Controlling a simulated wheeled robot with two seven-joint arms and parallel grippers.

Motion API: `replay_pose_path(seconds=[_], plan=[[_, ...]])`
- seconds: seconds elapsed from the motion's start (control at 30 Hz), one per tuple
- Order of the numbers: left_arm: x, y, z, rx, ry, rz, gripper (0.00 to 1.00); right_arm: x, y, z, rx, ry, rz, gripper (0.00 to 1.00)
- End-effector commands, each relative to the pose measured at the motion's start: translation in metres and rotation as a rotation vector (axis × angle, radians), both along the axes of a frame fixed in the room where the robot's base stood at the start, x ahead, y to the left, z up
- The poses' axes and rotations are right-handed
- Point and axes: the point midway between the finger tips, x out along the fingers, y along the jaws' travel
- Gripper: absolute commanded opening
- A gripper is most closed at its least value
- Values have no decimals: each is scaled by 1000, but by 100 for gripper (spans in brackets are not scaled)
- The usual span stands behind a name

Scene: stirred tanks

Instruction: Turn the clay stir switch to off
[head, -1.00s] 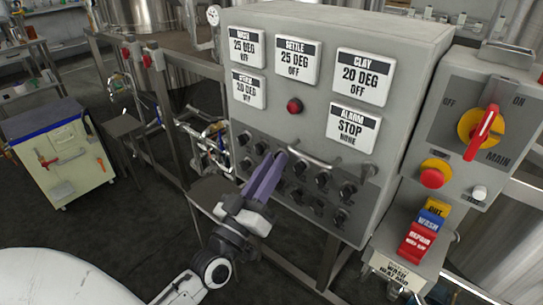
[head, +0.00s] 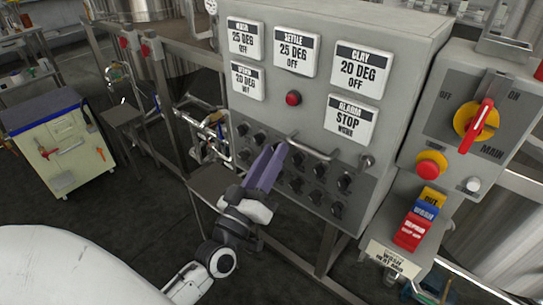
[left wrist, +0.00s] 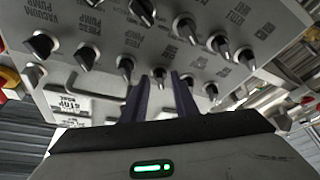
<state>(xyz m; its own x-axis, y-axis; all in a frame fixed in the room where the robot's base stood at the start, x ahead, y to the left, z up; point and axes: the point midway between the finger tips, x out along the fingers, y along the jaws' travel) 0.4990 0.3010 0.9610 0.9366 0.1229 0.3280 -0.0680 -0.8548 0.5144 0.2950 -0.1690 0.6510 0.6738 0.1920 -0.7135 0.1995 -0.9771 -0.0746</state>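The grey control panel (head: 330,110) carries rows of small black knobs (head: 297,186) on its lower part. I cannot read which knob is the clay stir switch. The clay display (head: 360,70) reads 20 DEG, OFF. My left gripper (head: 277,150) has purple fingers, parted, in front of the knob rows and below the left end of the bar handle. In the left wrist view my left gripper (left wrist: 162,79) has a black knob (left wrist: 159,75) showing between its fingertips; contact cannot be told. My right gripper is not in view.
A metal bar handle (head: 310,148) sticks out above the knobs. A red button (head: 293,98) sits over it. At the right is a box with a red and yellow main switch (head: 477,122) and coloured tags (head: 415,225). A cabinet (head: 60,145) stands far left.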

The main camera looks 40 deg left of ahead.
Motion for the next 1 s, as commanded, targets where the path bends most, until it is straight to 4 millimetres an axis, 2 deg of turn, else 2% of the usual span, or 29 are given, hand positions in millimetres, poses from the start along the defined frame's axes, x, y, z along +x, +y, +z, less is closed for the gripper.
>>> replay_pose_path(seconds=[0.27, 0.7, 0.83, 1.0], plan=[[-6, 0, -4, 2, 2, 1, 27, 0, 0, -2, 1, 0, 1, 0], [-80, -10, -30, 1, 3, 0, 27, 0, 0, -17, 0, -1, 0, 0], [-92, -12, -34, 0, 2, 0, 27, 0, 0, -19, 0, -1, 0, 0], [-97, -13, -34, 0, -1, -1, 27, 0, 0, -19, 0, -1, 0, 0]])
